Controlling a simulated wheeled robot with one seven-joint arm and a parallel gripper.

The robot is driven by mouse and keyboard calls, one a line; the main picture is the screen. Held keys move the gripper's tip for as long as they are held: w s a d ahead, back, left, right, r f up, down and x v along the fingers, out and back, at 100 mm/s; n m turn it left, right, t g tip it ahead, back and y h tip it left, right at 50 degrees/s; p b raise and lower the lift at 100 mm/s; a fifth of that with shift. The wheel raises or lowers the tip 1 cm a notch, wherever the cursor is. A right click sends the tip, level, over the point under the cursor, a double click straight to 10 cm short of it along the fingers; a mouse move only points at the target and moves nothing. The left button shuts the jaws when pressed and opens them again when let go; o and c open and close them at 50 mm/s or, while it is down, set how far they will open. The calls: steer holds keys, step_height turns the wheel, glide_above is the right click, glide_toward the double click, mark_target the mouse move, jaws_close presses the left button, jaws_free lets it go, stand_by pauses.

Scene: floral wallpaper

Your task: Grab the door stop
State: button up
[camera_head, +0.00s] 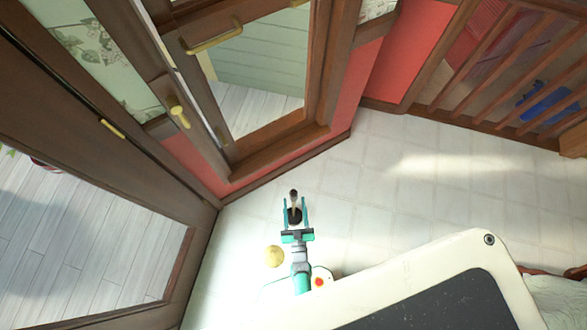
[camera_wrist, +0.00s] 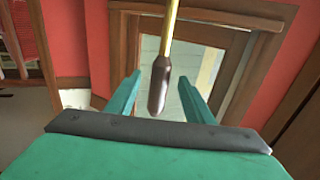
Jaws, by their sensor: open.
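The door stop (camera_wrist: 158,88) looks like a thin yellow rod with a thick dark brown tip. In the wrist view it hangs down from the top edge, with its tip between the two teal fingers of my gripper (camera_wrist: 160,78). A gap shows on each side of it, so the fingers do not close on it. In the head view my gripper (camera_head: 293,204) is open near the wall below the window, and a small dark piece (camera_head: 293,194), seemingly the door stop, shows between its fingertips. The door stop's far end is cut off in the wrist view.
A brown-framed window (camera_head: 262,133) with yellow handles and a red wall are just beyond my gripper. A glazed brown door (camera_head: 197,235) stands at left. A round yellow thing (camera_head: 274,256) is beside my arm. A wooden railing (camera_head: 500,75) is at upper right. Pale tiled floor is clear at right.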

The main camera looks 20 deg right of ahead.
mark_target(294, 201)
steer(key=x, duration=0.3)
steer(key=shift+w+d, duration=0.1)
steer(key=shift+w, duration=0.3)
jaws_close()
steer(key=shift+s, duration=0.2)
steer(key=shift+w, duration=0.1)
stand_by(0.6)
steer(key=shift+w+r, duration=0.15)
